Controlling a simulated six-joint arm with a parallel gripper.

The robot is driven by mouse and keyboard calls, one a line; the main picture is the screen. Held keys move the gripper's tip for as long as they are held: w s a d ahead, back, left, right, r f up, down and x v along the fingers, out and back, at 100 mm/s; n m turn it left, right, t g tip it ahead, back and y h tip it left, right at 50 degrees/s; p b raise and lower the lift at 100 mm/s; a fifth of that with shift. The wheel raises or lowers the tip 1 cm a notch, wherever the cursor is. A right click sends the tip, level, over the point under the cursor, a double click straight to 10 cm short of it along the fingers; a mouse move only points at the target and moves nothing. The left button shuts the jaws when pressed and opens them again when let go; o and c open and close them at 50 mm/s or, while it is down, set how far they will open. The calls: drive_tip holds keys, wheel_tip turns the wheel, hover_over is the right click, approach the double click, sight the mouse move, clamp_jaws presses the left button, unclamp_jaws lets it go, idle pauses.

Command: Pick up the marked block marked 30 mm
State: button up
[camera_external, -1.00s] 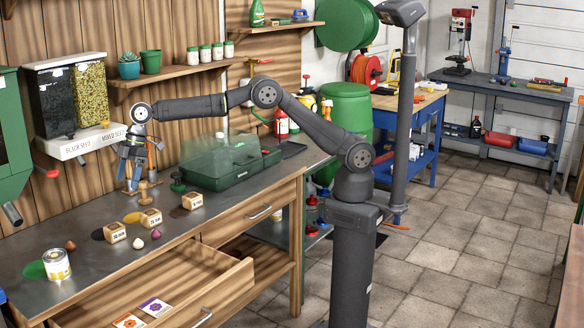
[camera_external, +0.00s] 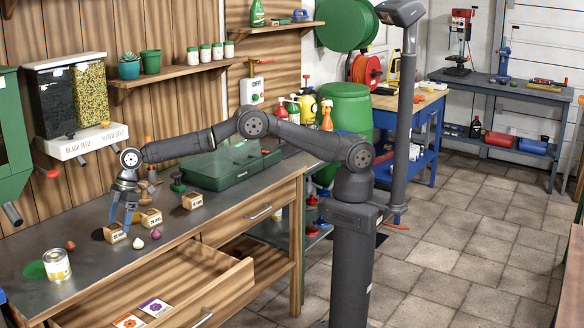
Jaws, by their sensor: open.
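Three small wooden blocks with printed white labels stand in a slanting row on the grey bench top. The left block (camera_external: 115,235) is nearest the front, the middle block (camera_external: 151,219) is behind it to the right, and the right block (camera_external: 192,202) is farthest right. The label print is too small to read surely, so I cannot tell which is the 30 mm one. My gripper (camera_external: 124,223) points down, open, at the left block. Its fingers overlap that block's top and right side. I cannot tell whether they straddle or touch it.
Two small bulbs (camera_external: 138,243) lie just right of the left block, and a brown one (camera_external: 70,245) lies to its left. A tin (camera_external: 57,265) stands at the front left. A green-lidded tray (camera_external: 232,165) sits behind. An open drawer (camera_external: 200,280) juts out below.

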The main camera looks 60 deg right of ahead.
drive_tip(key=shift+x, duration=1.4)
drive_tip(key=c, duration=1.1)
drive_tip(key=shift+r, duration=0.1)
